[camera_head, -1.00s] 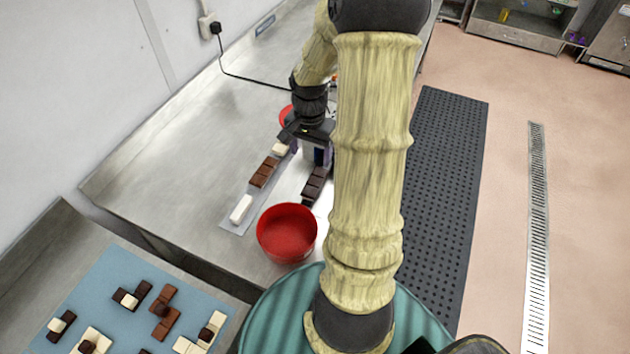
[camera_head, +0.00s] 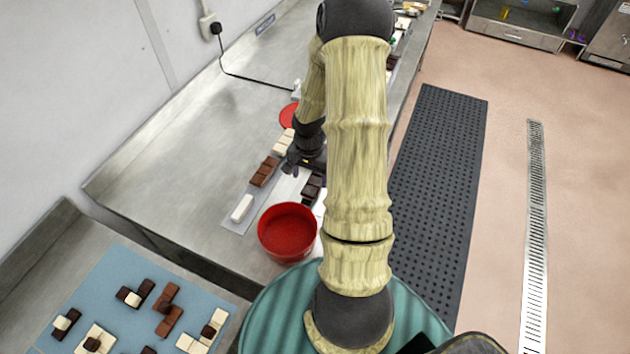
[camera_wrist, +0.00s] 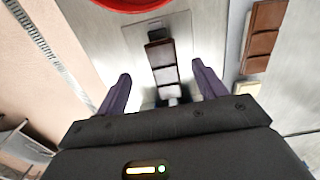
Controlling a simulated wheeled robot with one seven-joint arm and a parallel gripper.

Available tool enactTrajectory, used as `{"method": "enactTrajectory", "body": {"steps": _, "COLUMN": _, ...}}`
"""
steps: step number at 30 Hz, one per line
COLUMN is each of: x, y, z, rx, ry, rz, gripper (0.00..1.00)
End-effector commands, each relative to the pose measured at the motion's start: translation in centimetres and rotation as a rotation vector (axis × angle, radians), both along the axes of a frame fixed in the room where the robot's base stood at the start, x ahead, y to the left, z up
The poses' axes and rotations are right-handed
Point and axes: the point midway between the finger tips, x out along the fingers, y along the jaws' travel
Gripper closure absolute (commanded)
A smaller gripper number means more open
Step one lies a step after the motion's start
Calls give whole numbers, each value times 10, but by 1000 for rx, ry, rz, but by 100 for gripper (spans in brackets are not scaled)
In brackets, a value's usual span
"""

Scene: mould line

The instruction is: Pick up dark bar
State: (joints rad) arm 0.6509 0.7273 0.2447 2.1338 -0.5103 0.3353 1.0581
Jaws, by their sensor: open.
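The dark bar (camera_head: 312,189) lies on a pale mat on the steel bench, partly hidden by my arm in the head view. In the wrist view the segmented dark bar (camera_wrist: 163,62) lies lengthwise between my two fingers, with a gap on each side. My gripper (camera_wrist: 161,76) is open and empty, its purple fingers pointing down toward the bar. In the head view my gripper (camera_head: 300,168) is just beyond the bar, its fingers mostly hidden.
A red bowl (camera_head: 287,232) stands just in front of the bar. To the left, a strip holds a white bar (camera_head: 242,208), a brown bar (camera_head: 264,172) and a cream bar (camera_head: 284,141). Another red container (camera_head: 288,115) stands farther back. A blue mat (camera_head: 112,268) holds several chocolate pieces.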

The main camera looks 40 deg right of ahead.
Motion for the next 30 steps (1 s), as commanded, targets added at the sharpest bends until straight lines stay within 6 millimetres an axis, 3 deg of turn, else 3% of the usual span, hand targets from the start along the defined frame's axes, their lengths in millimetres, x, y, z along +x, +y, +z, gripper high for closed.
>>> {"method": "enactTrajectory", "body": {"steps": 5, "x": 0, "y": 0, "z": -7, "rx": 1, "ry": 3, "rz": 0, "gripper": 30}}
{"method": "enactTrajectory", "body": {"steps": 18, "x": 3, "y": -1, "z": -50, "rx": 0, "ry": 2, "rz": 1, "gripper": 30}}
{"method": "enactTrajectory", "body": {"steps": 30, "x": 3, "y": -1, "z": -52, "rx": -1, "ry": 1, "rz": 0, "gripper": 30}}
